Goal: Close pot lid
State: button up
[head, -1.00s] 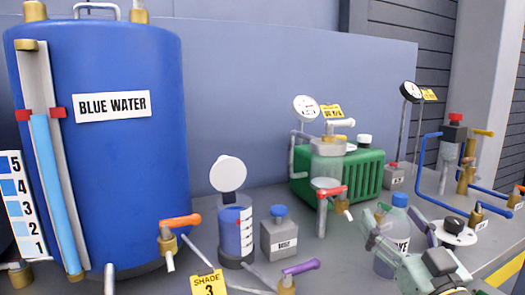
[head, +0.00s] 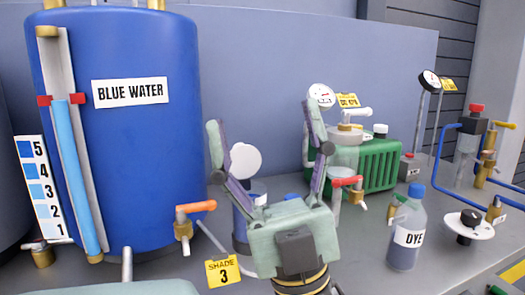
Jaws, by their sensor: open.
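The small clear pot (head: 241,222) with blue liquid stands on the bench right of the big blue tank, partly hidden behind my gripper. Its round white lid (head: 246,161) stands upright above it, swung open, with its flat face toward me. My gripper (head: 264,128) is wide open and empty, fingers pointing up in the picture. The lid shows between the fingers, nearer the left one. I cannot tell how far in front of the lid the fingers are.
The blue water tank (head: 135,130) with an orange-handled tap (head: 195,207) stands at left. A shade card (head: 223,272) is in front. The dye bottle (head: 408,230) and a red-handled tap (head: 347,182) are at right, before a green machine (head: 375,165).

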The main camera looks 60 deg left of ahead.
aim_at(246, 159)
jog(key=i+l, duration=0.15)
jog(key=l, duration=0.2)
jog(key=i+l, duration=0.15)
jog(key=l, duration=0.2)
jog(key=l+u, duration=0.2)
jog(key=u, duration=2.05)
jog(key=k+l+z, duration=0.15)
jog(key=l, duration=0.15)
jog(key=k+l+z, duration=0.1)
jog(key=l, duration=0.2)
jog(key=i+j, duration=0.25)
jog(key=i, duration=0.15)
jog(key=i+j, duration=0.3)
jog(key=i, duration=0.15)
